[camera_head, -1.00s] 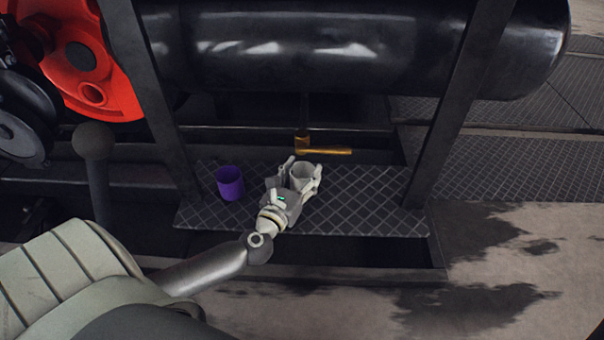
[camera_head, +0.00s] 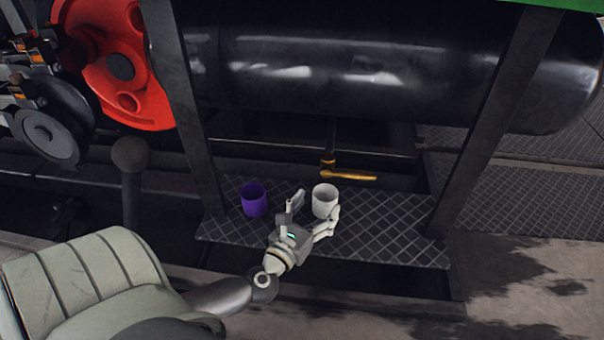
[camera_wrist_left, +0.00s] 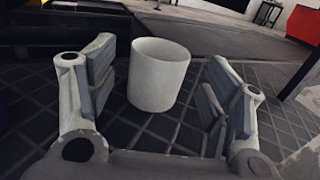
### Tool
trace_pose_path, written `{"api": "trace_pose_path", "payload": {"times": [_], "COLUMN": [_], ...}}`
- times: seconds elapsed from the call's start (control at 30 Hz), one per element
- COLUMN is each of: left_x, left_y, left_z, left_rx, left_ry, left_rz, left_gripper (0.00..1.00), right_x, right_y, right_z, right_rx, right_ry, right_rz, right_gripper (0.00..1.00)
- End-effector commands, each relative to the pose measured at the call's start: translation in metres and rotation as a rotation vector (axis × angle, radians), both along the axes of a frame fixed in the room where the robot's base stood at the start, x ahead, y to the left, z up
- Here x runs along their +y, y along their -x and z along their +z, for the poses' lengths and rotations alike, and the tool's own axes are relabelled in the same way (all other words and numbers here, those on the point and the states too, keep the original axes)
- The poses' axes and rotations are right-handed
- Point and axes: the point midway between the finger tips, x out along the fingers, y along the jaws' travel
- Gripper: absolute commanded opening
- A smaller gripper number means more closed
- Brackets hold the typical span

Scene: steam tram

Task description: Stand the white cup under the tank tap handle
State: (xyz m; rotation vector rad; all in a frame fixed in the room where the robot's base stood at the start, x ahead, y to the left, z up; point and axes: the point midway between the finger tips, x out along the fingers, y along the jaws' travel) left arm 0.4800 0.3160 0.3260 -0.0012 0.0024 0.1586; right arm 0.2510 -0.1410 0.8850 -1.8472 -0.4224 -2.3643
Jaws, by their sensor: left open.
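The white cup (camera_head: 325,201) stands upright on the dark ribbed step plate. In the left wrist view the cup (camera_wrist_left: 158,76) is between and just beyond the open fingers. The brass tank tap handle (camera_head: 348,175) is just behind and slightly right of the cup, below the black tank (camera_head: 370,75); the head view does not show clearly whether the cup is directly beneath it. My left gripper (camera_head: 312,211) is open in front of the cup, with visible space between the fingers and the cup in the left wrist view (camera_wrist_left: 163,95). My right gripper is not in view.
A purple cup (camera_head: 254,199) stands on the step plate (camera_head: 390,228), left of my left gripper. Dark posts rise at the left (camera_head: 187,110) and right (camera_head: 500,120) of the plate. The plate right of the white cup is clear.

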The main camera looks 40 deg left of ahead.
Motion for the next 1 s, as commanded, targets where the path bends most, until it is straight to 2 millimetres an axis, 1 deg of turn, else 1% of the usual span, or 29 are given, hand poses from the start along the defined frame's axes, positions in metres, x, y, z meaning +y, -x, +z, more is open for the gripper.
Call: {"api": "trace_pose_path", "payload": {"times": [0.03, 0.2, 0.3, 0.4, 0.6, 0.7, 0.77, 0.87, 0.97, 1.0], "left_x": [-0.002, -0.006, -0.008, -0.01, -0.011, -0.012, -0.014, -0.027, -0.049, -0.059], "left_y": [0.01, 0.039, 0.053, 0.062, 0.071, 0.07, 0.066, 0.05, 0.029, 0.022], "left_z": [0.001, 0.001, 0.001, 0.001, 0.001, 0.002, 0.009, 0.042, 0.104, 0.134], "left_rx": [0.004, 0.003, 0.002, 0.001, -0.001, -0.004, -0.022, -0.1, -0.245, -0.313], "left_ry": [0.001, -0.001, -0.002, -0.001, 0.0, -0.004, -0.029, -0.145, -0.375, -0.491], "left_rz": [0.0, 0.0, 0.0, 0.0, 0.0, -0.001, -0.004, -0.014, 0.001, 0.026], "left_gripper": [0.73, 0.73, 0.73, 0.73, 0.73, 0.73, 0.73, 0.73, 0.73, 0.73], "right_x": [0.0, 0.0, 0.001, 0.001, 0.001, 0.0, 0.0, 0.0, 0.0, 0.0], "right_y": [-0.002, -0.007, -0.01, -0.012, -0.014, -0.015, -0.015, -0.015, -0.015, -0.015], "right_z": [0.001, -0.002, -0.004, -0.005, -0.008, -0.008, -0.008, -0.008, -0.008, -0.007], "right_rx": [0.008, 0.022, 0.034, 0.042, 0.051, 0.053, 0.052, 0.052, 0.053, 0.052], "right_ry": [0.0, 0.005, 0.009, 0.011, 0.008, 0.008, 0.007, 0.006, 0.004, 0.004], "right_rz": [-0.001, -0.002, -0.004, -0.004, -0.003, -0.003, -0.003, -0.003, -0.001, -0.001], "right_gripper": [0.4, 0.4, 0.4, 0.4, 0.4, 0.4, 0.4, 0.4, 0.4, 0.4]}}
